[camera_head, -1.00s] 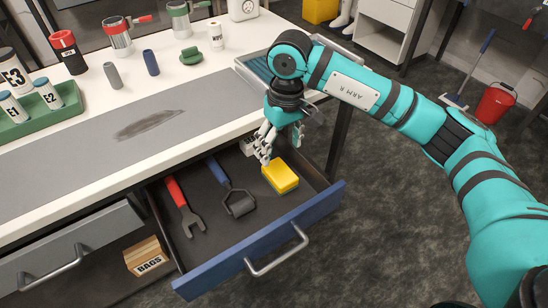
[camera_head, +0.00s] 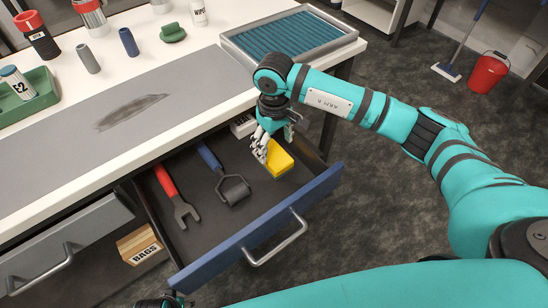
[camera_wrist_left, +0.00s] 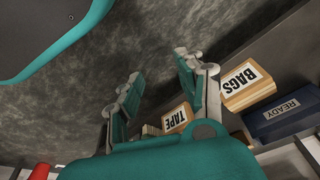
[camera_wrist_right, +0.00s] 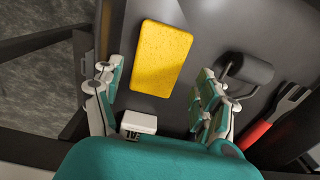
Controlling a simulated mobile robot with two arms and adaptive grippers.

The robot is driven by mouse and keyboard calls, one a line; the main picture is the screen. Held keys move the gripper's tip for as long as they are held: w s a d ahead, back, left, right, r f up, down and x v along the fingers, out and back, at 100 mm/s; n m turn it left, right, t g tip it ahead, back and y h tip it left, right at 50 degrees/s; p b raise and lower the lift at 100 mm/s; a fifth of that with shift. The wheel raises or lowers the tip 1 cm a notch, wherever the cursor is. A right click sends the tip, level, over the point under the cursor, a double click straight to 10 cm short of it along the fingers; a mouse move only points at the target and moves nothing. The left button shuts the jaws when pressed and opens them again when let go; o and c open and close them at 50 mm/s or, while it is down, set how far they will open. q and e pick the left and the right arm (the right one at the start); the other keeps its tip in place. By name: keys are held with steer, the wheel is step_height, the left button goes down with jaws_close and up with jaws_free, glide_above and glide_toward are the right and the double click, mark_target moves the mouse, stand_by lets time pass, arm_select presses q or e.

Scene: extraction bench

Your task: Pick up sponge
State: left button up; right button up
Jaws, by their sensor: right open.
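The yellow sponge (camera_head: 280,161) lies at the right end of the open drawer (camera_head: 232,256). My right gripper (camera_head: 262,150) is open and points down over the drawer, just beside and above the sponge in the head view. In the right wrist view the sponge (camera_wrist_right: 162,58) shows whole, ahead of the spread fingers (camera_wrist_right: 157,92), with nothing between them. My left gripper (camera_wrist_left: 158,92) is open and empty in its wrist view, with the floor and an open compartment beyond it. Only a bit of it shows at the head view's bottom edge.
The drawer also holds a roller with a blue handle (camera_head: 234,190), a red-handled fork-like tool (camera_head: 181,210) and a small white box (camera_head: 243,124). A BAGS box (camera_head: 139,245) is below left. A ribbed tray (camera_head: 291,42) stands on the bench above.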

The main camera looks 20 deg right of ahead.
mark_target(274, 154)
steer(key=f, duration=0.5)
steer(key=shift+w+f, duration=0.15)
steer(key=shift+w, duration=0.05)
steer(key=c, duration=0.8)
